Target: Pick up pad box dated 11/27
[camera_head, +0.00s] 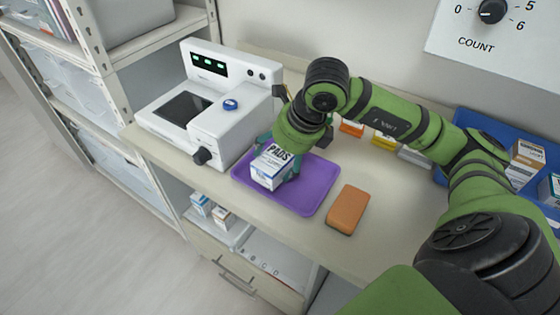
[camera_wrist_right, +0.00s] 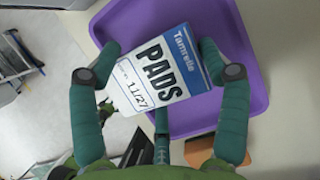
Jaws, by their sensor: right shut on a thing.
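The pad box (camera_head: 270,167) is white and blue with "PADS" on it, at the purple tray in the head view. In the right wrist view the pad box (camera_wrist_right: 160,72) shows "Tamrelle", "PADS" and "11/27". My right gripper (camera_head: 276,158) is shut on the box, with teal fingers on both sides of it in the wrist view (camera_wrist_right: 160,65). The purple tray (camera_head: 316,187) lies under the box. I cannot tell whether the box touches the tray. My left gripper is not in view.
A white device (camera_head: 208,108) with a green display stands left of the tray. An orange block (camera_head: 347,209) lies right of the tray. A blue tray (camera_head: 483,124) with boxes is at the far right. Small boxes (camera_head: 223,217) sit on a shelf below the table's front edge.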

